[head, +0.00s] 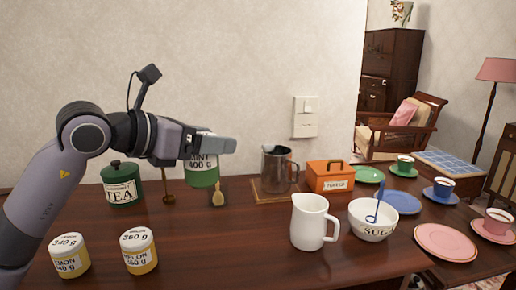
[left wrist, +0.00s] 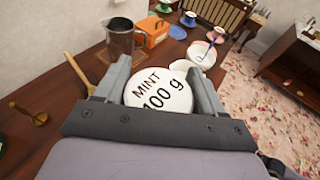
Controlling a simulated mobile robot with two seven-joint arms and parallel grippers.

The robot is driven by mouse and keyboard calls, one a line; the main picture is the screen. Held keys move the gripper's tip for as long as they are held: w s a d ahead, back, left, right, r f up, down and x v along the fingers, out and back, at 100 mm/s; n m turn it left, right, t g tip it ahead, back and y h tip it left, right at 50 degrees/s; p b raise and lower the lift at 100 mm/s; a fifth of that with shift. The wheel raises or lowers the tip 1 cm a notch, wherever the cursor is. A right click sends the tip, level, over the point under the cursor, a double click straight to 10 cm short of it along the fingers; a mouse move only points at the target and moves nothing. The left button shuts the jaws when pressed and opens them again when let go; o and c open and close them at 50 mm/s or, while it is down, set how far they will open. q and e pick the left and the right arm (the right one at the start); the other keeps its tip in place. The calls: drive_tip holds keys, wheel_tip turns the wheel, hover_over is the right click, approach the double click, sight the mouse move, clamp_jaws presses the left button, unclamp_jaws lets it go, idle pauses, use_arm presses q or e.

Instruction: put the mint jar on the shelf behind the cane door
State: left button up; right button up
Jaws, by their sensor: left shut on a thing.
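The mint jar (head: 202,176) is green with a white lid and label, and hangs upright in my left gripper (head: 222,144) over the back of the table. In the left wrist view its lid (left wrist: 158,90), lettered MINT, sits between the two fingers (left wrist: 160,88), which are shut on its sides. The fingers hide part of the jar in the head view. My right gripper is not in view.
A green tea tin (head: 122,185), lemon jar (head: 69,256) and melon jar (head: 138,251) stand left. A glass jug (head: 277,172), orange box (head: 331,178), white pitcher (head: 310,222) and sugar bowl (head: 372,220) stand right, before plates and cups. The front middle table (head: 225,245) is clear.

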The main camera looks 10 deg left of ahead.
use_arm(q)
drive_tip(key=s+a+f+p, duration=0.2)
drive_tip(key=s+f, duration=0.1)
drive_tip(key=f, duration=0.2)
drive_tip(key=s+a+f+n+t+y+p, duration=0.1)
drive_tip(key=s+a+f+p, duration=0.1)
drive_tip(key=s+f, duration=0.2)
drive_tip(key=s+a+f+n+y+p, duration=0.1)
drive_tip(key=s+f+p, duration=0.1)
drive_tip(key=s+f, duration=0.2)
drive_tip(key=shift+s+a+f, duration=0.15)
drive_tip(key=shift+a+f, duration=0.05)
drive_tip(key=shift+f, duration=0.75)
drive_tip(key=shift+s+a+f, duration=0.1)
drive_tip(key=shift+a+f, duration=0.1)
drive_tip(key=shift+f, duration=0.75)
drive_tip(key=shift+s+a+f+t+p, duration=0.3)
drive_tip(key=shift+s+a, duration=0.1)
drive_tip(key=shift+s, duration=0.25)
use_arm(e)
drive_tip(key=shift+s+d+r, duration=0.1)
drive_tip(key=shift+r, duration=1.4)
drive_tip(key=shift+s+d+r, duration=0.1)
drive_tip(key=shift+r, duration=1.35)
use_arm(q)
drive_tip(key=shift+s, duration=0.1)
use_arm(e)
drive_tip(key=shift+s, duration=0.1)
